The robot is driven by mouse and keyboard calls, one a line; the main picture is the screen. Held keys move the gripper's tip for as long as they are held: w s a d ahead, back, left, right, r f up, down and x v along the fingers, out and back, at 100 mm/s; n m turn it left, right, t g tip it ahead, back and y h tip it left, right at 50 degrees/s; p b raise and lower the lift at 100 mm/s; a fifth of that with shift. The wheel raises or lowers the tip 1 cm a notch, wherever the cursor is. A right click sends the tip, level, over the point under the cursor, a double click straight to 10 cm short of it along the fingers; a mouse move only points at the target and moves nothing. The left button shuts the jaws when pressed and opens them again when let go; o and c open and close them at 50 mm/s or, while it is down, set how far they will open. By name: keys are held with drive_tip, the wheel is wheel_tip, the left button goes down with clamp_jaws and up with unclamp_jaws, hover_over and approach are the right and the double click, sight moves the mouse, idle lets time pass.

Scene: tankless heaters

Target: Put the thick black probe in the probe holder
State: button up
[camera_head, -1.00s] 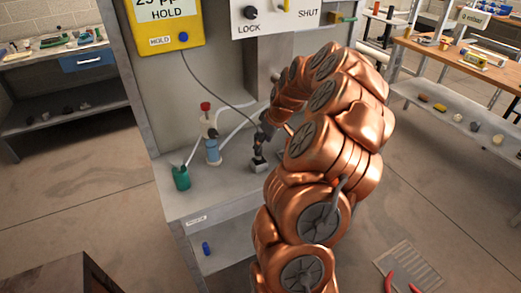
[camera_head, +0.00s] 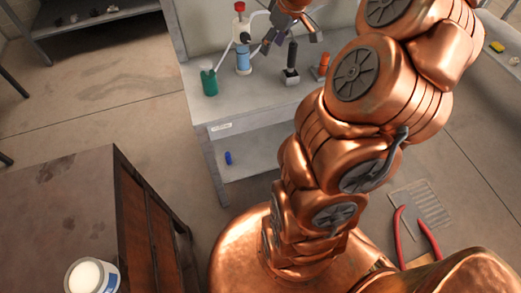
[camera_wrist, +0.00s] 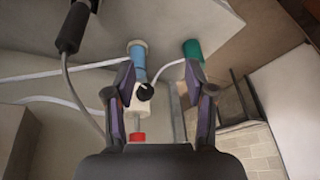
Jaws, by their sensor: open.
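The thick black probe (camera_head: 291,55) stands upright in the small grey probe holder (camera_head: 290,77) on the bench. In the wrist view the probe (camera_wrist: 73,30) is at the upper left, with a grey cable running from its end. My gripper (camera_head: 290,38) is over the bench, close to the probe in the head view. In the wrist view my gripper (camera_wrist: 159,72) has its dark fingers spread, with nothing held between them, and the probe is outside them to the left. How deep the probe sits in the holder is hard to tell.
A blue cylinder with a red cap (camera_head: 241,50) and a green cup (camera_head: 209,82) stand left of the holder, joined to white tubes. An orange object (camera_head: 321,66) stands to the right. A brown cabinet (camera_head: 75,220) is at the lower left.

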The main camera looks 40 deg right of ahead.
drive_tip(key=s+a+g, duration=0.1)
drive_tip(key=s+a, duration=0.2)
drive_tip(key=a, duration=0.3)
drive_tip(key=s+a+r+g, duration=0.1)
drive_tip(key=s+a, duration=0.1)
drive_tip(key=a, duration=0.4)
drive_tip(key=s+a+g, duration=0.1)
drive_tip(key=s+a, duration=0.2)
drive_tip(key=a, duration=0.3)
drive_tip(key=s+a+f+g, duration=0.1)
drive_tip(key=s+a, duration=0.1)
drive_tip(key=s, duration=0.4)
drive_tip(key=s+a+f+m+h, duration=0.1)
drive_tip(key=s+a, duration=0.2)
drive_tip(key=s, duration=0.3)
drive_tip(key=s+a+f+m+g, duration=0.1)
drive_tip(key=s+a, duration=0.2)
drive_tip(key=s, duration=0.4)
drive_tip(key=shift+f+g, duration=0.15)
drive_tip(key=shift+g, duration=0.15)
drive_tip(key=shift+c, duration=1.3)
drive_tip(key=shift+d, duration=0.1)
